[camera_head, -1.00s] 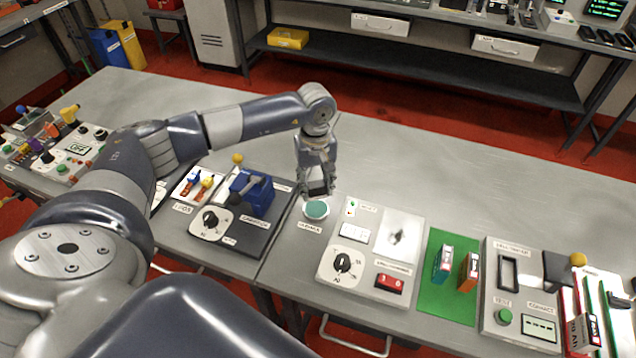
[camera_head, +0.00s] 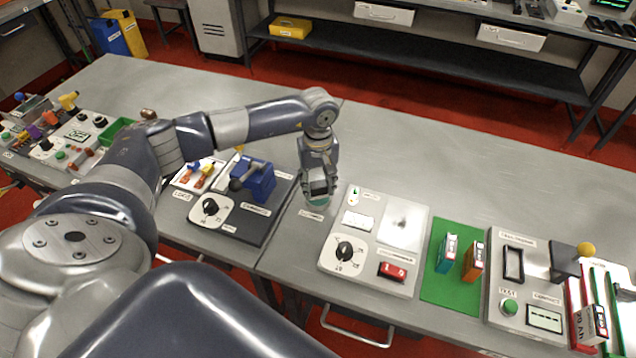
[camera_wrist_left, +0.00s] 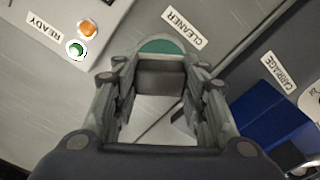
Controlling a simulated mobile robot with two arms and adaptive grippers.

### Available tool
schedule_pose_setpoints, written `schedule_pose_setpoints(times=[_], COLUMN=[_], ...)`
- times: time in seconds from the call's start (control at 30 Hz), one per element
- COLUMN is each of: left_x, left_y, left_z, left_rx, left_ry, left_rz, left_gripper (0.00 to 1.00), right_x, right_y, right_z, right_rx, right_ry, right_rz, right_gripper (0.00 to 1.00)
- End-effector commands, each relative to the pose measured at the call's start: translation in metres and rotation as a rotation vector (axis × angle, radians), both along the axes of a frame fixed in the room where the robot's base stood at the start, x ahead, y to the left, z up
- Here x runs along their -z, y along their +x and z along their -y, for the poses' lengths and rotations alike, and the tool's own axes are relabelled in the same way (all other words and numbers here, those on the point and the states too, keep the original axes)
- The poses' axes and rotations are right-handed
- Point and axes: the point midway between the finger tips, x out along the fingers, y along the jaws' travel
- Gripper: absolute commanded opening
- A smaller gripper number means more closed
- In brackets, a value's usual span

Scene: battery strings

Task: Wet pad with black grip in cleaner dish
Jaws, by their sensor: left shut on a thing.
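The cleaner dish (camera_head: 319,202) is a small round dish with green inside, near the front of the bench. It also shows in the left wrist view (camera_wrist_left: 162,46), beside the CLEANER label, partly covered by my fingers. My left gripper (camera_head: 318,187) points down right over the dish and hides most of it. In the left wrist view the left gripper (camera_wrist_left: 160,85) is shut on a dark block, the pad's black grip (camera_wrist_left: 160,80). The pad's underside is hidden, so I cannot tell whether it touches the liquid. My right gripper is out of view.
Right of the dish is a panel with a dial (camera_head: 344,251) and a READY lamp (camera_wrist_left: 76,49). Left is a blue carriage (camera_head: 254,181) on a black base. A green mat (camera_head: 447,283) holds two small cells. The bench behind is clear.

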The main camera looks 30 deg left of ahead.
Motion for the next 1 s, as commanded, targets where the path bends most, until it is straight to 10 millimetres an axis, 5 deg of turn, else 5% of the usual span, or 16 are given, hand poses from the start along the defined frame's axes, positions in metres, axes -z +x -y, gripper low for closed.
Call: schedule_pose_setpoints(times=[1.0], left_x=[0.0093], left_y=[0.0001], left_z=[-0.0002], left_rx=[0.0], left_ry=[0.0], left_rz=[0.0], left_gripper=[0.2], right_x=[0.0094], right_y=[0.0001], right_z=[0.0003], right_rx=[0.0], right_ry=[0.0], right_rz=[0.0], right_gripper=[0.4])
